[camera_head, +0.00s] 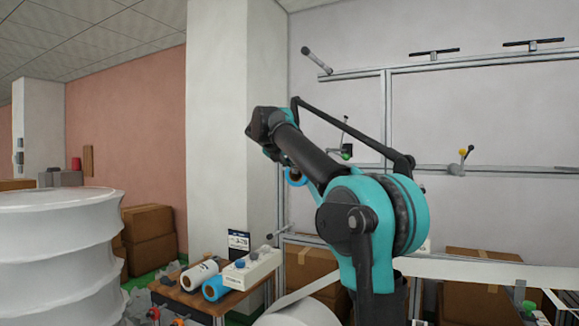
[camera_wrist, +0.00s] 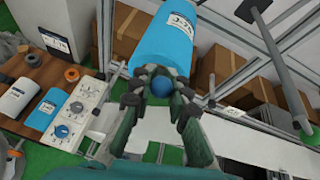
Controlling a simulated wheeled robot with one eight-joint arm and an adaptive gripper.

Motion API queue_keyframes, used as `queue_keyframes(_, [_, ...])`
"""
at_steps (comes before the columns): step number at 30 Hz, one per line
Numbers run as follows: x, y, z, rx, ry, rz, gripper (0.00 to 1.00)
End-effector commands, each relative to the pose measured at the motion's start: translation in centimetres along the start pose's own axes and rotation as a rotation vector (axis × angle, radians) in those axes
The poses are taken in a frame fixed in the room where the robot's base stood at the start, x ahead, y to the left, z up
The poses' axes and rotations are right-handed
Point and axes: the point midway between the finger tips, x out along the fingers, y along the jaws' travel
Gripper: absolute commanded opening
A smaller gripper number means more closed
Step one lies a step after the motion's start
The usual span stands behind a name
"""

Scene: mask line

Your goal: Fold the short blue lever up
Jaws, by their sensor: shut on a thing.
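The blue ball knob (camera_wrist: 163,87) of the short lever sits between my fingertips in the wrist view. My gripper (camera_wrist: 161,92) is shut on it, with dark fingers on both sides. The lever's shaft is hidden by the fingers and the knob. In the head view my arm covers the middle, and the gripper and blue knob cannot be made out there.
A large blue roll (camera_wrist: 160,52) is just beyond my fingertips. A grey rod (camera_wrist: 279,65) and frame rails stand at the right. A control box (camera_wrist: 78,112) and rolls lie on the wooden table at the left. Green-knobbed (camera_head: 346,152) and yellow-knobbed (camera_head: 464,154) levers are on the frame.

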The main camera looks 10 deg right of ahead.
Motion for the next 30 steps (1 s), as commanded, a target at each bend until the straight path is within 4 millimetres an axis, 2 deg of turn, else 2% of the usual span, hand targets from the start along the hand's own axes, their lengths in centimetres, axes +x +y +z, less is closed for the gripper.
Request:
queue_keyframes(9, [0.24, -0.08, 0.48, 0.005, 0.085, 0.016, 0.00])
queue_keyframes(23, [0.26, -0.07, 0.48, 0.007, 0.094, 0.018, 0.00])
queue_keyframes(24, [0.27, -0.07, 0.48, 0.007, 0.094, 0.018, 0.20])
queue_keyframes(28, [0.26, -0.08, 0.47, 0.007, 0.095, 0.018, 0.36])
queue_keyframes(30, [0.26, -0.08, 0.46, 0.007, 0.095, 0.018, 0.37])
